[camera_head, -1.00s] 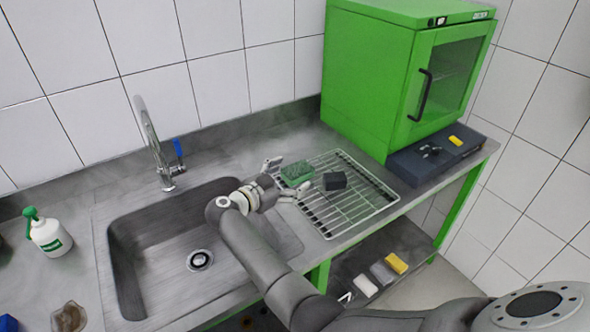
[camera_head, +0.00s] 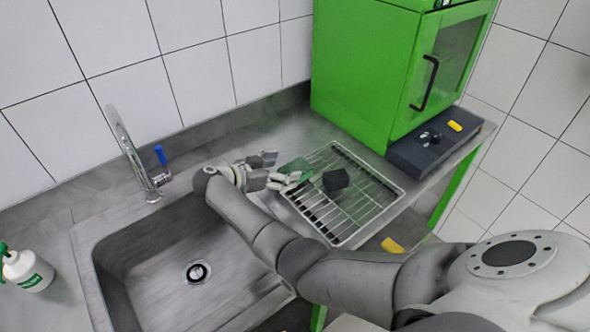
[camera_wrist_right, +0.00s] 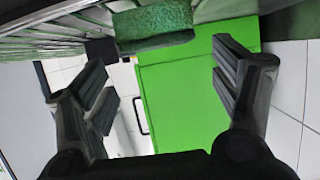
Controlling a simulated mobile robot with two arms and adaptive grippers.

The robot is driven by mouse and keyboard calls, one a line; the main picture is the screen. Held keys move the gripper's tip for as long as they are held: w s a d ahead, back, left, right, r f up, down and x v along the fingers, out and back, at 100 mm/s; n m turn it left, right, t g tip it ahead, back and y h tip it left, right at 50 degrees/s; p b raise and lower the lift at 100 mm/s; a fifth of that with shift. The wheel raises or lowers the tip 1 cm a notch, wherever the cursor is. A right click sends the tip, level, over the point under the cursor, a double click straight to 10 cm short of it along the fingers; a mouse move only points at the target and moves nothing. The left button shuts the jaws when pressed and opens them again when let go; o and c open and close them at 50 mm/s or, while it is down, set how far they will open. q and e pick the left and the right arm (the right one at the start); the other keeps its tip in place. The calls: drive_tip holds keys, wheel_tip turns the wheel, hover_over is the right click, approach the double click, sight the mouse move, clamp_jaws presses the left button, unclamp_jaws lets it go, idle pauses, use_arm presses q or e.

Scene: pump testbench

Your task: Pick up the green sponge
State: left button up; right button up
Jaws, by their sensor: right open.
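The green sponge (camera_head: 299,168) lies on the left part of the wire drying rack (camera_head: 386,204). My right gripper (camera_head: 279,168) is open at the sponge's left side in the head view and partly covers it. In the right wrist view the sponge (camera_wrist_right: 154,27) shows at the top, between the lines of the two spread fingers of the right gripper (camera_wrist_right: 159,56). I see no finger closed on it. My left gripper is in no view.
A dark block (camera_head: 336,180) sits on the rack right of the sponge. A green cabinet (camera_head: 360,75) stands behind, with a dark grey box (camera_head: 420,150) before it. The sink (camera_head: 100,270) and tap (camera_head: 135,155) are left of the rack.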

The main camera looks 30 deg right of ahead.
sight(297, 167)
drive_tip(key=shift+w+d+f, duration=0.1)
drive_tip(key=shift+d+f, duration=0.05)
drive_tip(key=shift+d, duration=0.1)
drive_tip(key=p+x, duration=0.1)
drive_tip(key=x, duration=0.4)
drive_tip(key=shift+a+f, duration=0.1)
drive_tip(key=shift+f, duration=0.1)
drive_tip(key=shift+w, duration=0.1)
drive_tip(key=shift+c, duration=0.3)
drive_tip(key=c, duration=0.5)
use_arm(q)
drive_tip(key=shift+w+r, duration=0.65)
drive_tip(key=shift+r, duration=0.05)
use_arm(e)
drive_tip(key=shift+c, duration=1)
